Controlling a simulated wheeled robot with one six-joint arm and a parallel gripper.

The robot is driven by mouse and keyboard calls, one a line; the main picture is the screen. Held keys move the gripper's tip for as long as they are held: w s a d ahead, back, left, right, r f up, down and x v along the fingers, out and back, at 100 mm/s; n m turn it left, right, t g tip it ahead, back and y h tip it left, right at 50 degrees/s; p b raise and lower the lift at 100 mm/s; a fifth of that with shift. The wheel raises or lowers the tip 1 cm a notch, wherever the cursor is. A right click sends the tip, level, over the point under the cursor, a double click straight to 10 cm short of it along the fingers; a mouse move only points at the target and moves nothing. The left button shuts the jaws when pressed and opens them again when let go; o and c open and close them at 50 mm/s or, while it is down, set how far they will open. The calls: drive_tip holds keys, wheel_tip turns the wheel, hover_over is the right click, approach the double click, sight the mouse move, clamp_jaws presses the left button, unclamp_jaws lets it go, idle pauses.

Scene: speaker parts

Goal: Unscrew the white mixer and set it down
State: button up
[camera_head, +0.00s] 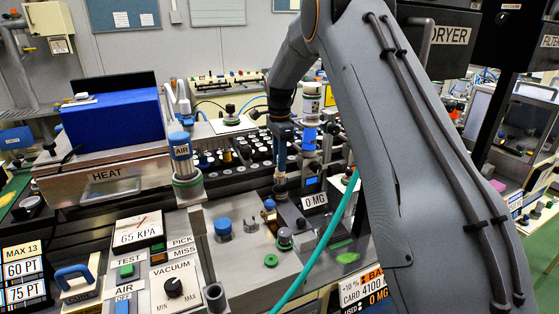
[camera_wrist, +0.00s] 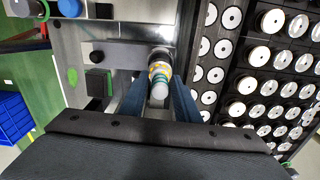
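My gripper (camera_wrist: 161,82) points down at the bench, with a blue finger on each side of a small upright cylinder. This banded cylinder (camera_wrist: 160,74) has a whitish end and yellow, green and blue rings; it looks like the white mixer. It fills the gap, and both fingers appear to touch it. In the head view my gripper (camera_head: 281,165) is above a dark fixture beside the scale marked 0 MG. The cylinder is mostly hidden there by the fingers, and I cannot tell whether its lower end is still seated.
A rack of white-topped vials (camera_wrist: 270,82) stands close on the right in the wrist view. A blue-capped jar (camera_head: 223,228), a small brown-and-blue bottle (camera_head: 269,208) and a dark knob (camera_head: 285,238) stand nearby. The grey plate (camera_head: 238,268) has bare room in front. A teal hose (camera_head: 322,243) crosses the bench.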

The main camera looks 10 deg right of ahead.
drive_tip(key=shift+m, duration=0.7)
drive_tip(key=shift+m, duration=0.9)
drive_tip(key=shift+w+m, duration=0.1)
drive_tip(key=shift+m, duration=0.7)
